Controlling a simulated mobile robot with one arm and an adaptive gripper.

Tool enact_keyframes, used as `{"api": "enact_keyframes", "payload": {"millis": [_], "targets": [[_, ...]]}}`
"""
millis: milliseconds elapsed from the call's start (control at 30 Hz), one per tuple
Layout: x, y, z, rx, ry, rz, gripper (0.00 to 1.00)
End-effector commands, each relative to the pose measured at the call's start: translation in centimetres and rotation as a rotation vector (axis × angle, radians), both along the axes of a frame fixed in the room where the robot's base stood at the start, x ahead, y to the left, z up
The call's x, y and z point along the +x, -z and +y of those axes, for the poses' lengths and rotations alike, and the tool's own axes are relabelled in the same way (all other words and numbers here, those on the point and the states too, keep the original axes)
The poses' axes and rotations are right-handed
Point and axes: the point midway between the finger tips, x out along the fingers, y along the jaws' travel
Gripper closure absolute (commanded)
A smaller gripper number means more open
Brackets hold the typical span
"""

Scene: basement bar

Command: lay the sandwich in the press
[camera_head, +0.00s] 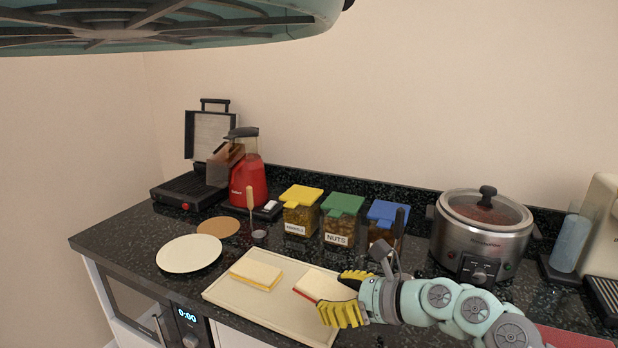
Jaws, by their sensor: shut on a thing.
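The press (187,191) stands open at the back left of the counter, its lid (209,136) raised and its ridged lower plate bare. A pale sandwich (315,284) with a red line along its edge is at the right end of the cream board (228,297). My gripper (344,300), with yellow fingers, comes from the right and is shut on this sandwich's right end. The fingers hide that end, and I cannot tell whether the sandwich still touches the board. A second pale sandwich (257,274) lies on the board's left part.
A white plate (189,254), a brown round mat (218,227) and a red blender (247,185) lie or stand between board and press. Lidded jars (301,211) line the back. A slow cooker (481,232) stands right. A teal-rimmed fixture (180,40) hangs overhead.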

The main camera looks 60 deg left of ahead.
Motion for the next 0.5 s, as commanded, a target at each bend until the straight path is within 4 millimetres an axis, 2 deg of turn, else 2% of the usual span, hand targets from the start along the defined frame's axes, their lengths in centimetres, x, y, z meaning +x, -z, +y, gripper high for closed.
{"api": "enact_keyframes", "payload": {"millis": [33,167,267,500], "targets": [[1.6,-0.8,-0.5,0.002,0.039,0.000,0.75],[5.2,-2.3,-2.2,0.003,0.126,0.003,0.75],[8.4,-3.7,-4.2,0.003,0.208,0.006,0.75],[16.1,-7.6,-11.0,0.009,0.431,0.006,0.75]]}}
